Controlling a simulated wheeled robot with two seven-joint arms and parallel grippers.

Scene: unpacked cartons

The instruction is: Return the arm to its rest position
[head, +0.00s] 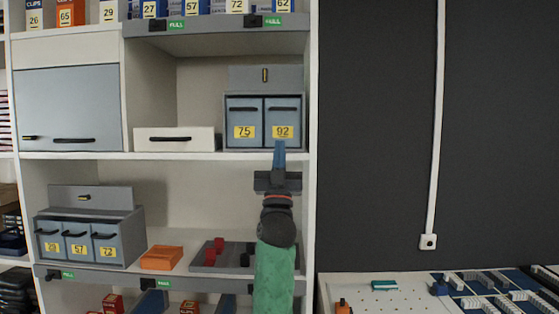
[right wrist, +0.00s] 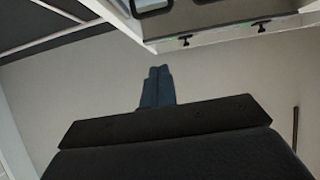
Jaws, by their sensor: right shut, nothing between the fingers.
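My right arm (head: 275,275) with a green sleeve reaches up in front of the shelf unit. My right gripper (head: 279,148) is shut and empty, its blue fingers together. In the head view its tips overlap the lower edge of the drawer box labelled 75 and 92 (head: 264,107); I cannot tell whether they touch. In the right wrist view the shut fingers (right wrist: 158,86) point toward a plain pale surface. My left gripper is not in view.
A white drawer (head: 175,140) stands left of that box. Below are a drawer box labelled 57 and 72 (head: 90,240), an orange box (head: 161,257) and a grey tray (head: 205,265) with red pieces. A white pegboard table (head: 390,300) stands at the lower right, before a dark wall.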

